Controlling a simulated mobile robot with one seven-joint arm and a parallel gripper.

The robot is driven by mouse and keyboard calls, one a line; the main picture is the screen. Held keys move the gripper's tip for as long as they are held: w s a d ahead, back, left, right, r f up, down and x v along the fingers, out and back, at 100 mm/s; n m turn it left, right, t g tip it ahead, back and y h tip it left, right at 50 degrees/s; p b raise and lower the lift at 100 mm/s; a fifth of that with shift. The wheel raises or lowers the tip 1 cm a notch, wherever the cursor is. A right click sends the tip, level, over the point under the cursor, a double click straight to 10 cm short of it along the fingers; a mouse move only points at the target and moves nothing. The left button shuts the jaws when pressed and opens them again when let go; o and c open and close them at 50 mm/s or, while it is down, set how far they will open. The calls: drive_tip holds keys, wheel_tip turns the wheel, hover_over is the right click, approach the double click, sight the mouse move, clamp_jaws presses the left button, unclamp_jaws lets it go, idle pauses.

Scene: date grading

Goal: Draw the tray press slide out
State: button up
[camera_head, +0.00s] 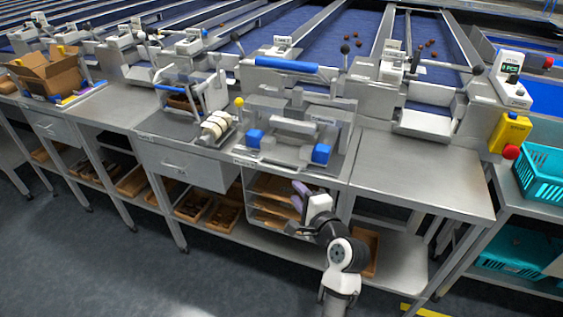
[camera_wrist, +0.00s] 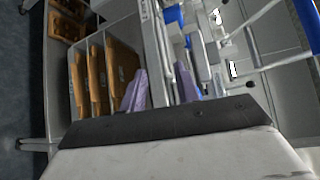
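The tray press (camera_head: 292,130) stands on the middle bench, with a long blue handle (camera_head: 286,65) above it. Its slide (camera_head: 285,152) is a low grey plate at the front, with a blue block at each side and a grey bar across it. My gripper (camera_head: 299,197) is below and in front of the press, near the bench's front edge. In the wrist view, its two purple fingers (camera_wrist: 161,92) stand apart with nothing clearly held between them. There the press's grey bar (camera_wrist: 203,58) and a blue block (camera_wrist: 172,15) lie beyond the fingertips, apart from them.
Wooden trays (camera_wrist: 121,72) lie on the shelf under the bench, close to my gripper. A roller device (camera_head: 216,124) stands left of the press. The bench top (camera_head: 415,180) to the right is clear. A yellow box with a red button (camera_head: 510,135) is farther right.

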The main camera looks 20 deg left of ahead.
sight(278, 170)
drive_tip(key=p+x, duration=0.3)
drive_tip(key=x, duration=1)
drive_tip(key=shift+a, duration=0.25)
clamp_jaws()
